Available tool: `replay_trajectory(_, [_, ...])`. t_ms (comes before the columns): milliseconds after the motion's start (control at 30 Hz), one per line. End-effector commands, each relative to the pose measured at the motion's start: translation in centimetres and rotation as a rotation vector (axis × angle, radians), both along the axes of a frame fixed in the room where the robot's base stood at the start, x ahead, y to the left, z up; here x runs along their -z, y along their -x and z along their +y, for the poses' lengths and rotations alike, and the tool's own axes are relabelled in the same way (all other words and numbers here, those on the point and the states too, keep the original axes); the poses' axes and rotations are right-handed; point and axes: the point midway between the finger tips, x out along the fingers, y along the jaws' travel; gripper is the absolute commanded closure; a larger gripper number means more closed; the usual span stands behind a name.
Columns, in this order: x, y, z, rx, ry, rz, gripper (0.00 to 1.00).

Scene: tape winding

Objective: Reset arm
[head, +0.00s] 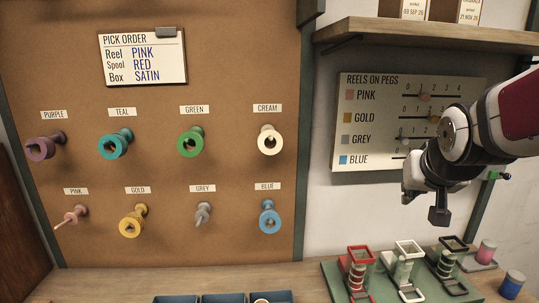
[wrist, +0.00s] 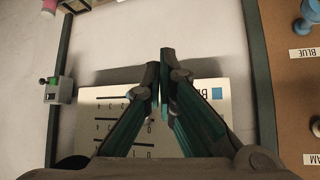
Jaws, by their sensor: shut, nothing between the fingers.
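My gripper (head: 439,215) hangs at the right in the head view, below the end of my arm and in front of the reels-on-pegs board. It is above the work surface and apart from the reels and spools. In the wrist view my gripper (wrist: 161,75) has its two fingers brought together at the tips, with nothing between them. Behind the fingers the reels-on-pegs board (wrist: 100,90) appears upside down, partly hidden by them.
A pegboard (head: 230,85) with several coloured reels and a pick-order card (head: 143,58) fills the left. A wooden shelf (head: 430,36) with labelled boxes is at the upper right. Spool stands on a green mat (head: 335,272) and blue trays (head: 224,298) line the bench below.

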Motion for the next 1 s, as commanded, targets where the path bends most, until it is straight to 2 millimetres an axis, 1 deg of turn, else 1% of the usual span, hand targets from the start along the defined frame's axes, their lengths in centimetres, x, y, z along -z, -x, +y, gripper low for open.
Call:
replay_trajectory(33, [-0.2, 2.5, 1.6, -0.027, 0.004, 0.034, 1.00])
replay_trajectory(67, [-0.1, 3.9, 2.3, -0.040, 0.004, 0.060, 1.00])
replay_trajectory(100, [0.1, 5.8, 3.2, -0.059, 0.004, 0.095, 1.00])
replay_trajectory(167, [0.6, 8.8, 4.5, -0.088, -0.001, 0.146, 1.00])
replay_trajectory(200, [0.9, 10.8, 5.3, -0.109, -0.003, 0.179, 1.00])
replay_trajectory(267, [1.4, 13.6, 6.2, -0.138, -0.010, 0.226, 1.00])
replay_trajectory(300, [1.8, 15.4, 6.8, -0.157, -0.016, 0.256, 1.00])
replay_trajectory(400, [2.7, 19.1, 7.8, -0.201, -0.027, 0.316, 1.00])
replay_trajectory(500, [3.4, 21.5, 8.4, -0.232, -0.038, 0.360, 1.00])
replay_trajectory(600, [3.8, 22.8, 8.6, -0.248, -0.042, 0.384, 1.00])
replay_trajectory(667, [4.0, 23.1, 8.7, -0.253, -0.043, 0.391, 1.00])
replay_trajectory(1000, [4.0, 23.1, 8.6, -0.252, -0.044, 0.392, 1.00])
